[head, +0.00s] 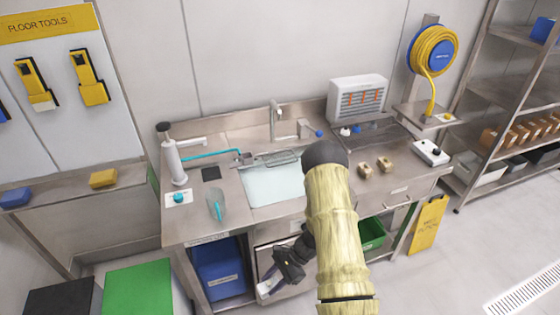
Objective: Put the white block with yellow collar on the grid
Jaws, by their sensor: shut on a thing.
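My gripper (272,282) is low in front of the steel counter, left of my arm, near the front of the cabinet under the sink. It is shut on a small pale block (264,290) with a purplish part. Its collar does not show clearly, so I cannot tell if it is the white block with yellow collar.
A blue bin (218,268) and a green bin (372,234) stand below. A yellow floor sign (428,226) stands right.

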